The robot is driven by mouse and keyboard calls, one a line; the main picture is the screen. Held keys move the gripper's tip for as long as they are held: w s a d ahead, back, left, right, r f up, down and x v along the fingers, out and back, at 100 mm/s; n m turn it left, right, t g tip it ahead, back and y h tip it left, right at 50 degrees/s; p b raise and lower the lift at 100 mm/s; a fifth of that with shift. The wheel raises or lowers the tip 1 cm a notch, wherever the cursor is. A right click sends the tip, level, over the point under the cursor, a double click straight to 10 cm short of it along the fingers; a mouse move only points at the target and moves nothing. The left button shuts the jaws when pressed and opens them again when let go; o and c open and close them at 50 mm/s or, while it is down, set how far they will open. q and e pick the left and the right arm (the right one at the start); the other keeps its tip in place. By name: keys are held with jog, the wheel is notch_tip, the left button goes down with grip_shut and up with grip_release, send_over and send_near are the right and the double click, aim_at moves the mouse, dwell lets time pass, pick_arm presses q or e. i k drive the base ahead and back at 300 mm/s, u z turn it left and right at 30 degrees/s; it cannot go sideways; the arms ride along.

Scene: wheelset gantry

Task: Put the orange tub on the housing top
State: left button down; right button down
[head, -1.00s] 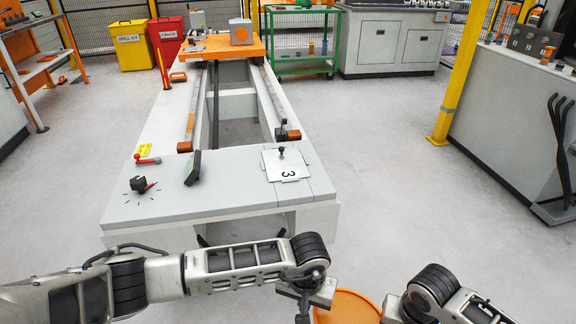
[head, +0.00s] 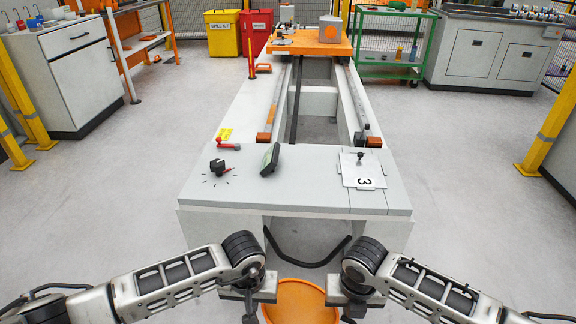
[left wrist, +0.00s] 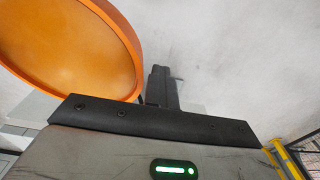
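The orange tub (head: 302,302) is low in the head view, in front of the housing's near end, cut off by the bottom edge. My left gripper (head: 250,304) is at its left side and my right gripper (head: 353,304) at its right side. Both appear shut on the tub's rim or sides; the exact contact is hidden. In the left wrist view the tub's rim (left wrist: 128,42) lies beside the dark fingers (left wrist: 161,86). The pale grey housing top (head: 310,190) is beyond the tub, with a broad bare near part.
On the housing top are a black knob (head: 218,166), a red-handled lever (head: 228,146), a dark tilted display (head: 270,159) and a plate marked 3 (head: 361,170). Two rails flank an open slot behind. A black curved bar (head: 306,262) hangs at the near end. Floor is clear on both sides.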

aim_at(311, 191)
jog(key=i, duration=1.45)
